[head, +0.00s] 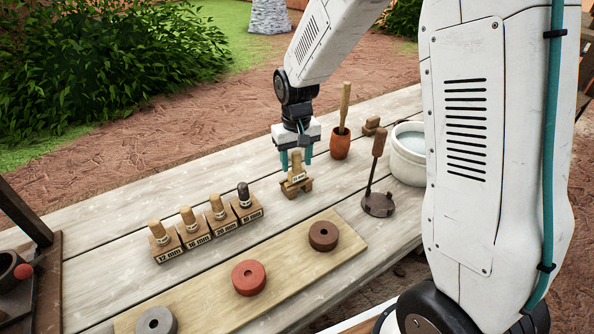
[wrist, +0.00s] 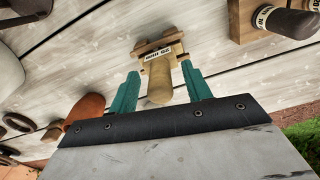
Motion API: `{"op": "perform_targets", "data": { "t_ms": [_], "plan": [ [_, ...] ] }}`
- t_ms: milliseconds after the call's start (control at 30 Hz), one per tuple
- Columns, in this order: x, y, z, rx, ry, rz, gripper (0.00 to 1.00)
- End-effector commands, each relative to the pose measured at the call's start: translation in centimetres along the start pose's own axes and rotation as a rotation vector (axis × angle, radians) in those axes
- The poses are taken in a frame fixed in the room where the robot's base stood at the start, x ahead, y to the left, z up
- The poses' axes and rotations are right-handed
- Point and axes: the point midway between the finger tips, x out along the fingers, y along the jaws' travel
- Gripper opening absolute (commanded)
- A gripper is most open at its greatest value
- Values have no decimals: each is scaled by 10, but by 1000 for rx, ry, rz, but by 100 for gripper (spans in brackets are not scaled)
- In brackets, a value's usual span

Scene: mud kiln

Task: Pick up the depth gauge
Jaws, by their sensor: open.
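What looks like the depth gauge (head: 296,166) is a small pale wooden piece with a rounded handle and a white label, upright on a small brown wooden stand (head: 289,188). In the wrist view the gauge (wrist: 160,80) shows with its handle end between my fingers and its label beyond; the label is hard to read. My gripper (head: 296,160) is right above the stand, its two teal fingers apart on either side of the handle. It also shows in the wrist view (wrist: 160,72), open, with gaps beside the handle. I cannot tell whether either finger touches it.
A row of labelled wooden blocks with pegs (head: 208,226) stands to the left. A board (head: 206,286) with grey, red and brown rings lies in front. A dark upright tool (head: 378,185), a clay cup with a pestle (head: 341,142) and a white pot (head: 408,160) stand to the right.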

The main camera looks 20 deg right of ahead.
Motion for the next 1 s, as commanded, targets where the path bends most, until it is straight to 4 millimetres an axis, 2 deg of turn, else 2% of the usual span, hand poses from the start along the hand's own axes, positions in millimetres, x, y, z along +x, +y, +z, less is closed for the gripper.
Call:
{"op": "perform_targets", "data": {
  "t_ms": [100,333,367,500,833,1000],
  "plan": [
    [10,0,0,-1,-1,0,49],
    [10,-1,0,-1,0,0,49],
    [10,-1,0,-1,0,0,43],
    [10,-1,0,-1,0,0,4],
    [10,-1,0,-1,0,0,3],
    [0,-1,0,-1,2,0,3]
  ]
}}
